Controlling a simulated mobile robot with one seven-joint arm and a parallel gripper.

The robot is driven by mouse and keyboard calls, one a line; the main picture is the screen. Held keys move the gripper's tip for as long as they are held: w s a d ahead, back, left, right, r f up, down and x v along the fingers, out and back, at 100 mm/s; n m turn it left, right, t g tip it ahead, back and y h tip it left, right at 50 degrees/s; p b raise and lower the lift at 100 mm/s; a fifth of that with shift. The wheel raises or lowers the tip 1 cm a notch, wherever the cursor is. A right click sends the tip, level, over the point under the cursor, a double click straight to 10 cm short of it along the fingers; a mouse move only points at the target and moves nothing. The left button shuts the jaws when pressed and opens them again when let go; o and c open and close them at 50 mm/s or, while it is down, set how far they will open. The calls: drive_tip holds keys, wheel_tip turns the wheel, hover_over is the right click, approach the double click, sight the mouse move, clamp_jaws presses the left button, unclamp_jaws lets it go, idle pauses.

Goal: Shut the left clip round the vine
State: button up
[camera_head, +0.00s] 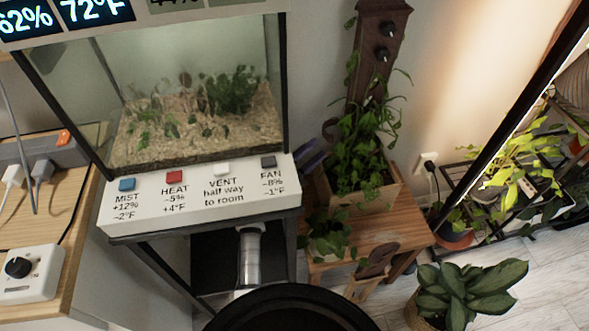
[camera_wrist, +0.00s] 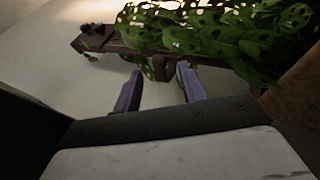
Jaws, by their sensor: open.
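A brown post (camera_head: 370,75) rises behind a wooden planter (camera_head: 365,198) with a leafy green vine (camera_head: 362,150). A brown curved clip (camera_head: 329,129) sticks out on the post's left side, beside the vine. In the wrist view the post (camera_wrist: 115,40) runs sideways and the clip (camera_wrist: 163,67) shows near and between my fingertips. Leaves hide part of it, and I cannot tell whether it is around a stem. My gripper (camera_head: 314,150) has purple fingers, apart and empty, just left of the planter. It also shows in the wrist view (camera_wrist: 160,72).
A glass terrarium (camera_head: 200,100) with a white button panel (camera_head: 200,195) stands close on the left. The planter rests on a wooden stool (camera_head: 410,232) with a small potted plant (camera_head: 328,235). A mirror or lit frame (camera_head: 510,110) and a floor plant (camera_head: 465,290) are right.

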drive_tip(key=b+v, duration=0.1)
drive_tip(key=v, duration=0.5)
drive_tip(key=shift+c, duration=0.2)
